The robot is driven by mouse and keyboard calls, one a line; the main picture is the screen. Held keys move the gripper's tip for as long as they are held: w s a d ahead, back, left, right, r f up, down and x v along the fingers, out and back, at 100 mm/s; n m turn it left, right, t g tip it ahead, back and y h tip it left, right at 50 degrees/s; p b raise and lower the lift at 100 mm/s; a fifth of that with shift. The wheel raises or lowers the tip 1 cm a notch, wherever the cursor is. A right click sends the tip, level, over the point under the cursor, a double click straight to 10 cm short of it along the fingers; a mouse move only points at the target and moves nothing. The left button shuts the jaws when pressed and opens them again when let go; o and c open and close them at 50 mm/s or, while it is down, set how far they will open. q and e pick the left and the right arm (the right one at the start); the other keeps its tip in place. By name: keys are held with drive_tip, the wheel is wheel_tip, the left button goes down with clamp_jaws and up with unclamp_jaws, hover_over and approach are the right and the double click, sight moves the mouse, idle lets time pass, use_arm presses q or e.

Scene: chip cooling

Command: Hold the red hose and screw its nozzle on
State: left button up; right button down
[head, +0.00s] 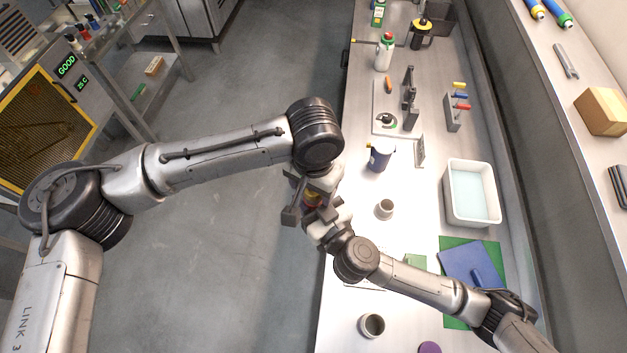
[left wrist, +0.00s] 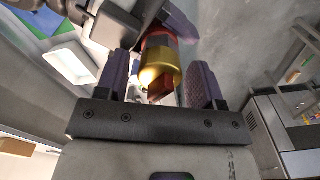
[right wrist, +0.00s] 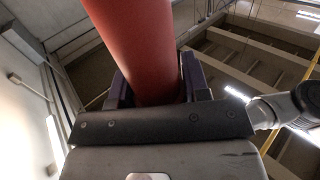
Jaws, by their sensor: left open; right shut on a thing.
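The red hose (right wrist: 138,45) runs large up through the right wrist view, between the jaws of my right gripper (right wrist: 158,82), which is shut on it. The brass-coloured nozzle (left wrist: 160,64) is in the left wrist view, with a red part showing beyond it. My left gripper (left wrist: 160,82) is open, with one finger on each side of the nozzle and a gap at the sides. In the head view my left gripper (head: 304,196) and right gripper (head: 327,219) meet by the bench's left edge and mostly hide the hose and nozzle. Thread engagement cannot be seen.
The long bench (head: 405,215) carries a white water basin (head: 450,201), a dark blue mug (head: 380,155), a small grey cup (head: 384,208) and a blue board (head: 462,262) on green. A rack of coloured tools (head: 453,122) stands further back. Open floor lies left of the bench.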

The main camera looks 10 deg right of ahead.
use_arm(q)
drive_tip(key=shift+c, duration=0.4)
drive_tip(key=c, duration=0.8)
drive_tip(key=m, duration=0.3)
drive_tip(key=shift+c, duration=0.3)
drive_tip(key=o, duration=1)
